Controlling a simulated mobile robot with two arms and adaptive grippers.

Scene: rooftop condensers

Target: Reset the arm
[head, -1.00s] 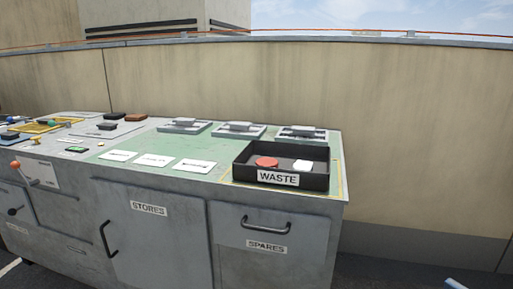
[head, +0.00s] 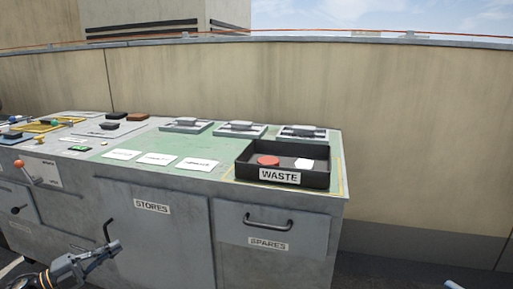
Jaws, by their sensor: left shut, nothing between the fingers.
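My left gripper (head: 112,247) is at the lower left of the head view, in front of the grey cabinet's STORES door (head: 155,240). Its fingers are shut with nothing between them, below the worktop's height. It partly overlaps the lower part of the black door handle (head: 108,230); I cannot tell whether they touch.
The green worktop (head: 140,147) carries a black WASTE tray (head: 325,180) holding a red disc (head: 268,160) and a white piece (head: 304,164). White cards (head: 160,158) and grey fixtures (head: 240,129) stand nearby. A SPARES drawer (head: 270,227) is closed. A wall (head: 420,140) stands behind.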

